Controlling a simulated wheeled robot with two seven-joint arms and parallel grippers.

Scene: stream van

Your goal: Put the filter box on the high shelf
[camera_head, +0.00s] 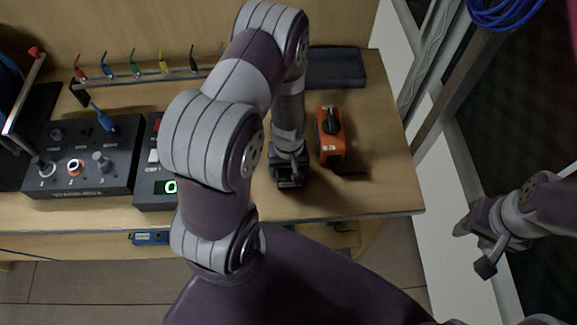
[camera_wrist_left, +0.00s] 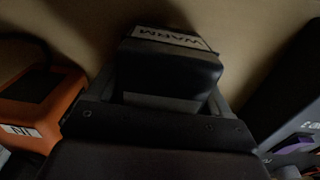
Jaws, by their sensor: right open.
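A black box with a white label reading WARM (camera_wrist_left: 168,65), which looks like the filter box, sits between the fingers of my left gripper (camera_wrist_left: 165,100) in the left wrist view. The fingers flank it closely, but I cannot tell if they press on it. In the head view my left gripper (camera_head: 288,180) is low over the tabletop, beside the orange device, and the box cannot be made out there. My right gripper (camera_head: 478,250) is open and empty at the right, away from the table. I cannot pick out the high shelf in either view.
The wooden table (camera_head: 385,150) holds an orange device (camera_head: 331,138) right of my left gripper, a black console with knobs (camera_head: 82,160) and a box with a green display (camera_head: 155,185). Coloured cables hang on a rail (camera_head: 150,77) behind. A dark flat case (camera_head: 337,68) lies at the back.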

